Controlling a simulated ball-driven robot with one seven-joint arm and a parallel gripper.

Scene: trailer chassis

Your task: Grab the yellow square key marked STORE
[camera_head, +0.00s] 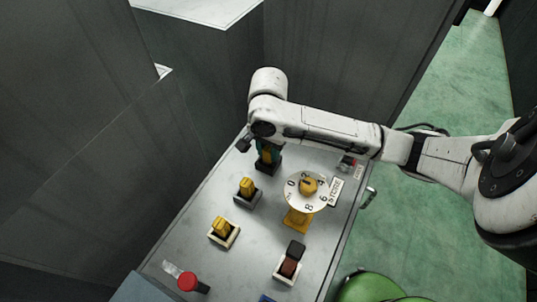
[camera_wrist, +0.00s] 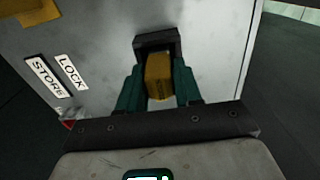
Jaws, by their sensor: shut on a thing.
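A yellow block-shaped key (camera_wrist: 159,76) stands in a dark square socket (camera_wrist: 157,42) at the back of the panel. My gripper (camera_wrist: 160,85) has its teal fingers closed on both sides of this key. No marking can be read on its visible face. In the head view, my gripper (camera_head: 267,156) reaches down to the same dark socket (camera_head: 267,167), and its fingers mostly hide the key.
The grey panel (camera_head: 205,259) also carries two yellow blocks in sockets (camera_head: 247,187) (camera_head: 224,228), a numbered dial (camera_head: 306,199), a brown-and-black switch (camera_head: 290,263) and a red button (camera_head: 187,281). Dark walls (camera_head: 90,130) stand close behind and to the left.

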